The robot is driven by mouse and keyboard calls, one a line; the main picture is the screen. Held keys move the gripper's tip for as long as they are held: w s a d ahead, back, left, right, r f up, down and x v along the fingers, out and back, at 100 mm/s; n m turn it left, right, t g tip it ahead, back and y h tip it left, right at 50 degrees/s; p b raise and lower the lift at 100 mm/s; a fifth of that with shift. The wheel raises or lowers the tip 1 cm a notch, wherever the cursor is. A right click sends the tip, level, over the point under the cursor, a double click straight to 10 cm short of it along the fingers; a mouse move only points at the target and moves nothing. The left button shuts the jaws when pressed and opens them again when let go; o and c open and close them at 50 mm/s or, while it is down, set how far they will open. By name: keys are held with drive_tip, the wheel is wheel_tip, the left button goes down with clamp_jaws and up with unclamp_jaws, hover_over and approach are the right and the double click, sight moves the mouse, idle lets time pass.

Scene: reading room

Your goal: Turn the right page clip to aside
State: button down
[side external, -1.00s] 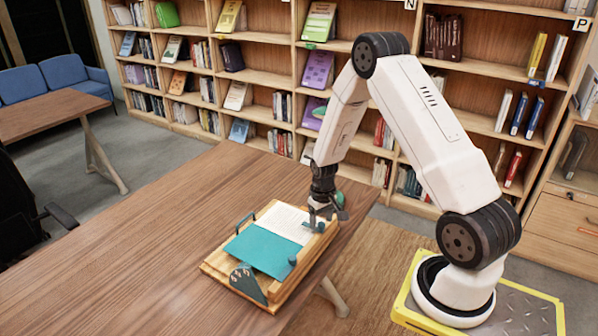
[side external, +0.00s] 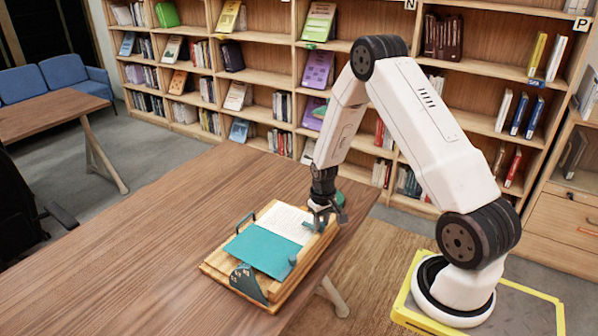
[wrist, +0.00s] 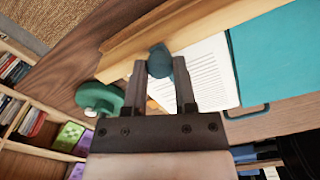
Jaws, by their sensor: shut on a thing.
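An open book or stack with a white printed page (side external: 283,222) and a teal sheet (side external: 262,251) lies on a wooden stand (side external: 225,273). My gripper (side external: 321,220) is over the far right edge of the stand, by the white page. In the wrist view, its two fingers (wrist: 160,88) are on either side of a dark blue-grey knob, the right page clip (wrist: 159,60), and are shut on it. The clip's lower part is mostly hidden by the fingers. A second blue-grey knob (side external: 293,260) sits at the near right edge of the stand, apart from my gripper.
A green round object (wrist: 100,97) is close beside my fingers. A dark handle (side external: 245,222) stands at the stand's left edge, and a dark fan-shaped plate (side external: 248,283) at its near edge. The wooden table (side external: 150,235) is clear to the left. Bookshelves stand behind.

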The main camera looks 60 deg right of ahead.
drive_tip(key=shift+m, duration=0.3)
drive_tip(key=m, duration=0.8)
drive_tip(key=shift+m, duration=0.3)
drive_tip(key=m, duration=0.4)
drive_tip(key=shift+m, duration=0.3)
drive_tip(key=m, duration=0.4)
drive_tip(key=shift+c, duration=2)
unclamp_jaws()
